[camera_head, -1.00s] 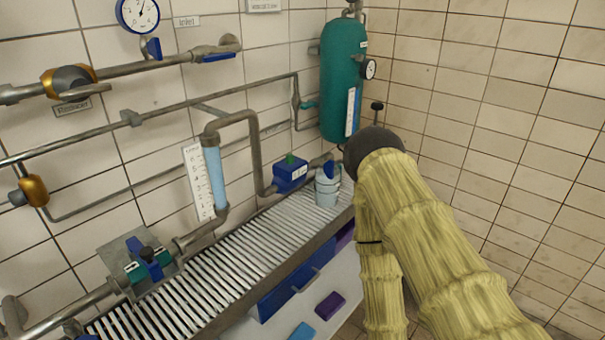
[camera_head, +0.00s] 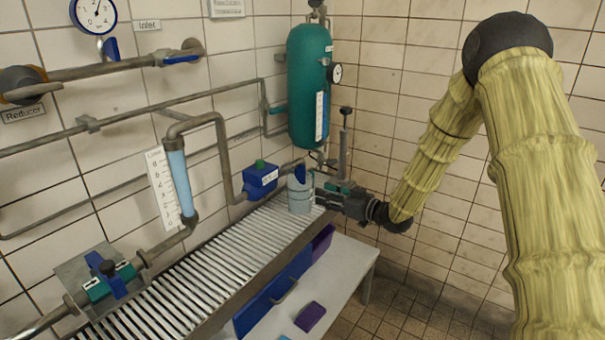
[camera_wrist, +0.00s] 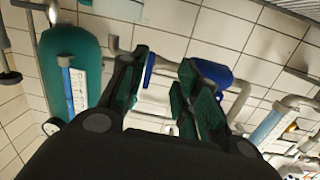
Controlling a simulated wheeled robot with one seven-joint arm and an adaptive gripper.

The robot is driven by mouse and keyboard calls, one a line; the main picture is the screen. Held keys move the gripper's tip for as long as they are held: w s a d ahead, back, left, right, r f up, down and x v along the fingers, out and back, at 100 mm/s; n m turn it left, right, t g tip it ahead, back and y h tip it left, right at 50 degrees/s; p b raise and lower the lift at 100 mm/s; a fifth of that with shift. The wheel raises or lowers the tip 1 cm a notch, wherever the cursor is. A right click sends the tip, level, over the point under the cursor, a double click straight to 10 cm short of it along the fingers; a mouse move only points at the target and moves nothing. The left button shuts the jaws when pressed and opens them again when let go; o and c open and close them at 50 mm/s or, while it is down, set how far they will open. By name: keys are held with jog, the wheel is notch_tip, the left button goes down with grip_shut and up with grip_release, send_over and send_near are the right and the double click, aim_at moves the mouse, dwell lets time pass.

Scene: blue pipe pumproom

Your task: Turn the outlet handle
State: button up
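A small blue handle (camera_head: 300,172) is on the pipe outlet just above the grey bucket (camera_head: 300,195). No readable label marks it as the outlet. My gripper (camera_head: 319,194) is close to the right of the bucket, fingers pointing left toward it. In the wrist view my gripper (camera_wrist: 163,58) is open, with a clear gap between its teal-lined fingers. A blue handle (camera_wrist: 150,69) shows in this gap, close to the left finger; I cannot tell whether they touch. Part of it is hidden by that finger.
A green tank (camera_head: 308,85) stands behind, with a gauge (camera_head: 335,73) on its side. A blue box with a green button (camera_head: 261,178) sits left of the bucket. Pipes and a level tube (camera_head: 180,182) line the wall. The slatted rack (camera_head: 215,255) is mostly clear.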

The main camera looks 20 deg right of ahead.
jog(key=n+y, duration=0.1)
send_near(305, 170)
jog(key=p+x, duration=0.1)
jog(key=x, duration=1)
grip_shut()
